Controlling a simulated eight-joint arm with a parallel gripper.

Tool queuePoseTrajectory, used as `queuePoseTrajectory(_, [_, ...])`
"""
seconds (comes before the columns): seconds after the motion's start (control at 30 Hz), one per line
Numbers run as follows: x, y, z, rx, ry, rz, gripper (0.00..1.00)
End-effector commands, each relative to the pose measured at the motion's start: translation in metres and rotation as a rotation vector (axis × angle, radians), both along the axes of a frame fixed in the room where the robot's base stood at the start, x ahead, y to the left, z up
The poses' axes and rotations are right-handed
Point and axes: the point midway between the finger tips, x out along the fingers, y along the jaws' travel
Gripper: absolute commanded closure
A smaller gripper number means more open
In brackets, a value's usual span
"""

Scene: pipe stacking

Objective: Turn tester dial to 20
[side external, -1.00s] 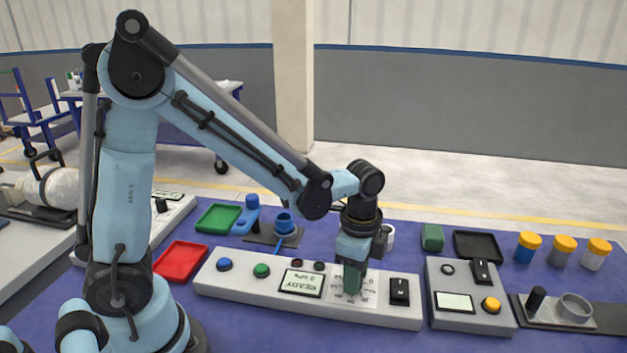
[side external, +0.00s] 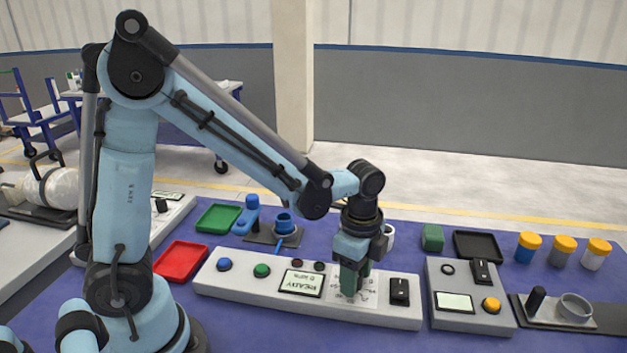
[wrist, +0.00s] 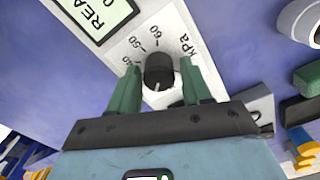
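The tester dial is a dark round knob (wrist: 158,72) on a white scale plate (wrist: 135,48) marked in kPa. In the wrist view the marks 40, 50 and 60 show; the 20 mark is not visible. A pale line on the knob points toward the bottom of that view. My gripper (wrist: 160,76) has its two green fingers on either side of the knob, with a gap visible at the right finger. In the side view my gripper (side external: 354,285) points down over the tester panel (side external: 240,287) and hides the dial. The display (side external: 301,283) reads READY.
A black switch (side external: 400,291) sits right of the dial. Blue (side external: 224,264) and green (side external: 261,270) buttons are at the panel's left. A second grey box (side external: 470,313) stands close at the right. Red (side external: 181,261) and green (side external: 218,218) trays lie behind left.

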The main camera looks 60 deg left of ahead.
Motion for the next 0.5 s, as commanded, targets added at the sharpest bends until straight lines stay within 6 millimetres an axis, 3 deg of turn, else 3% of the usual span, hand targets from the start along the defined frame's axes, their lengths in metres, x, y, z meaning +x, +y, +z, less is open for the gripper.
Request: queuePoseTrajectory(0.5, [-0.0005,0.0006,0.009,0.002,0.002,0.001,0.41])
